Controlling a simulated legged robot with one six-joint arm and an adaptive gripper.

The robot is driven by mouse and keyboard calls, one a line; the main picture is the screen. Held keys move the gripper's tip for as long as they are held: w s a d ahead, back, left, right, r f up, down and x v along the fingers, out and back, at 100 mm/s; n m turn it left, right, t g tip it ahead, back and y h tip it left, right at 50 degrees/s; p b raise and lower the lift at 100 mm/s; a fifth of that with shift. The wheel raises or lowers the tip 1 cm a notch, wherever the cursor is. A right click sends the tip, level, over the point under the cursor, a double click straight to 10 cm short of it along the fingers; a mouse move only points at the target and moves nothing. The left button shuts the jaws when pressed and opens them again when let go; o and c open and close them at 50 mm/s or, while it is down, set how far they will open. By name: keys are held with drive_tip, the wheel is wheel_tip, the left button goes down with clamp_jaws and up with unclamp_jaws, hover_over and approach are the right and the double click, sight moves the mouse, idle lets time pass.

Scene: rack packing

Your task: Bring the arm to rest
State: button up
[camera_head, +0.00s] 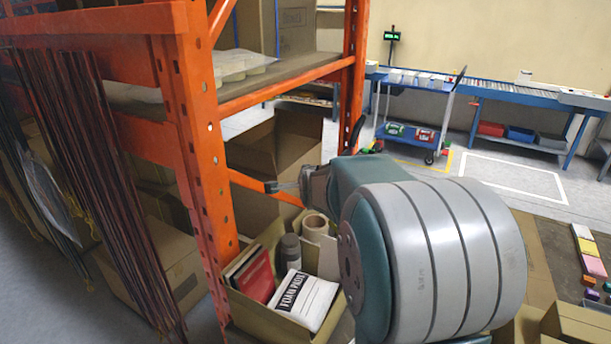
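My arm (430,255) fills the right middle of the head view, its large grey and teal link nearest the camera. My gripper (283,187) is at the arm's far end, pointing left beside the orange rack post. It is small and partly hidden by the wrist, so its opening cannot be made out. I see nothing clearly held in it. It appears above the open cardboard box (252,318), which holds a white packet with black lettering (302,299), a red item (254,277), a grey cylinder (290,252) and a pale roll (315,227).
The orange rack (192,120) stands close at the left, with cardboard boxes and hanging dark strips. A blue trolley (410,138) and a blue bench (520,90) stand at the back. Open floor (515,178) lies before them. Coloured blocks (590,262) lie at the right.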

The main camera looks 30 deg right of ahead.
drive_tip(key=s+a+r+n+g+y, duration=0.1)
drive_tip(key=s+a+n+g+y, duration=0.25)
drive_tip(key=s+a+n, duration=1.05)
drive_tip(key=s+a+f+n+g+y, duration=0.2)
drive_tip(key=s+a+n, duration=0.5)
drive_tip(key=s, duration=0.8)
drive_tip(key=a+f+g, duration=0.1)
drive_tip(key=a, duration=0.2)
drive_tip(key=shift+a+f+n, duration=0.25)
drive_tip(key=shift+f+n, duration=0.05)
drive_tip(key=shift+s, duration=0.2)
